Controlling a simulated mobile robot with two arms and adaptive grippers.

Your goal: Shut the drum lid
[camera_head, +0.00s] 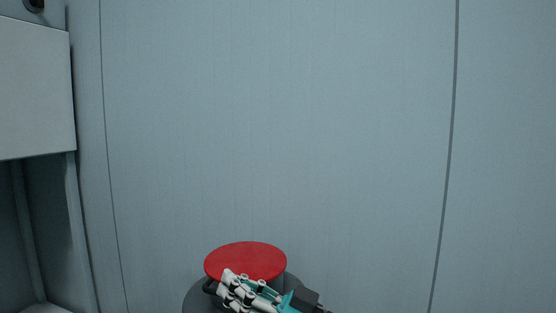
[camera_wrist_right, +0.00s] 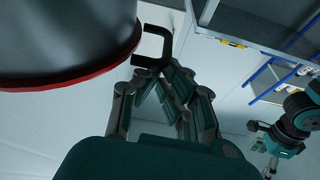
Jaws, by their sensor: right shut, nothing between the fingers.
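The drum's red round lid (camera_head: 245,258) shows at the bottom of the head view, with part of the dark grey drum (camera_head: 193,299) below and beside it. I cannot tell how far the lid is open. In the wrist view a dark grey rounded surface (camera_wrist_right: 65,35) with a red rim (camera_wrist_right: 75,80) fills the upper left. My right gripper (camera_head: 228,279) is shut and empty, in front of the lid's near edge. Its fingers (camera_wrist_right: 160,75) are close to the handle; contact is unclear.
A pale blue-grey panel wall (camera_head: 280,120) stands behind the drum. A pale box-like cabinet (camera_head: 35,90) juts out at the left. In the wrist view, a teal and dark arm part (camera_wrist_right: 285,140), apparently my left arm, shows at the right, below blue-railed shelving (camera_wrist_right: 275,75).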

